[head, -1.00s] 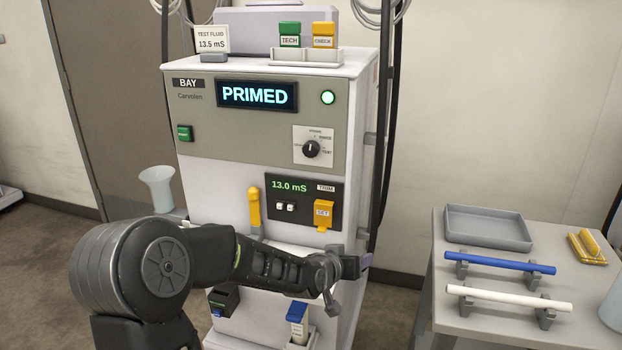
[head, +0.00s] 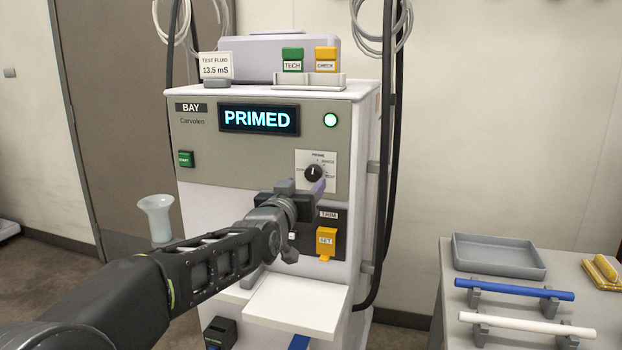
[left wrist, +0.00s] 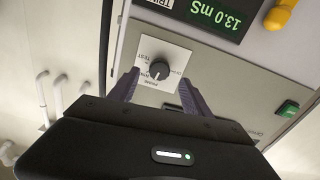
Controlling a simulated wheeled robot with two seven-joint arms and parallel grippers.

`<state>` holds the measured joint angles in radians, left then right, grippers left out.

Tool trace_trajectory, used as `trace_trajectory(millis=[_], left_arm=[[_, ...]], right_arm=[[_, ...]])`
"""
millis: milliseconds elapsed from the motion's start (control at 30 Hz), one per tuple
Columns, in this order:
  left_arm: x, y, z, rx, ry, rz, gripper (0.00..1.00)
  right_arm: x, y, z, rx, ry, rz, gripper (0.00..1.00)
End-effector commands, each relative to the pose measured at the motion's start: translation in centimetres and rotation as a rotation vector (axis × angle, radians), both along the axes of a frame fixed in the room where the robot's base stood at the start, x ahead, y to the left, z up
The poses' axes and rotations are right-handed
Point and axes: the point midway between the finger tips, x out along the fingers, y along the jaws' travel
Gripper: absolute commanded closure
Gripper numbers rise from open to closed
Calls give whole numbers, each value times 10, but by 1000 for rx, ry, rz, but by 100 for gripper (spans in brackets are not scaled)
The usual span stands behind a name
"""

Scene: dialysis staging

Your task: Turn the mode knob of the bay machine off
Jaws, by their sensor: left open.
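The bay machine (head: 245,155) stands ahead with "PRIMED" on its display. Its mode knob (head: 314,172) is a round black knob on a white labelled plate, its white mark pointing roughly up, toward "PRIME". My left gripper (head: 312,190) is just below and in front of the knob, partly covering the plate's lower edge. In the left wrist view, where the machine appears upside down, the knob (left wrist: 159,70) shows between the two open fingers (left wrist: 158,78). The fingers hold nothing; contact with the knob cannot be seen. My right gripper is out of view.
Below the knob is a trim panel with a yellow SET cover (head: 326,243), close to my left arm. A white shelf (head: 300,306) juts out lower. A side table (head: 455,262) at right holds a grey tray (head: 498,255) and blue and white bars.

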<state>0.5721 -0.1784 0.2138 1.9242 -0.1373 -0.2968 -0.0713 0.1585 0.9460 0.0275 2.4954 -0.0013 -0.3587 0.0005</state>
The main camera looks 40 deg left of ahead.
Motion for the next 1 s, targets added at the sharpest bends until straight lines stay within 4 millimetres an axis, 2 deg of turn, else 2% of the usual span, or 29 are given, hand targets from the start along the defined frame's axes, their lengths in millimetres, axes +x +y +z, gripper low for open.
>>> trace_trajectory(millis=[300,467,700,1000], left_arm=[[45,16,0,-3,1,0,43],[54,19,0,-1,0,-1,43],[54,19,0,-1,0,-1,43],[54,19,0,-1,0,-1,68]], right_arm=[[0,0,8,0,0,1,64],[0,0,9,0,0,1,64],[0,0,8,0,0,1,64],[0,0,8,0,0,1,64]])
